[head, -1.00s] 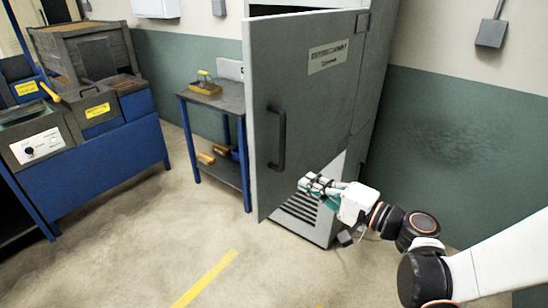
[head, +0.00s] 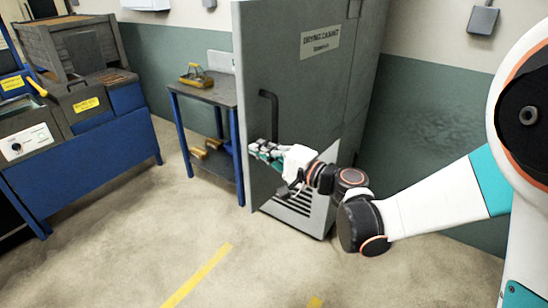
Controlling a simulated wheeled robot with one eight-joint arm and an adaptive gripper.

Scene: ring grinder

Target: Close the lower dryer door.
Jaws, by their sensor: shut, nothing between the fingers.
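The grey door (head: 308,95) of the drying cabinet stands ajar, with its free edge toward the left and a label near its top. Its dark vertical bar handle (head: 269,115) is near that free edge. The cabinet's slatted lower panel (head: 312,195) shows below the slanting bottom edge of the door. My gripper (head: 258,150) is shut and empty. It is in front of the door, by the lower end of the handle and close to the free edge. I cannot tell whether it touches the door. The cabinet's inside is hidden.
A blue-legged side table (head: 205,97) with a yellow-handled tool (head: 196,76) stands just left of the door. Blue workstations (head: 85,140) line the left. The concrete floor (head: 130,235) in front is clear, with yellow markings. A green and cream wall is at right.

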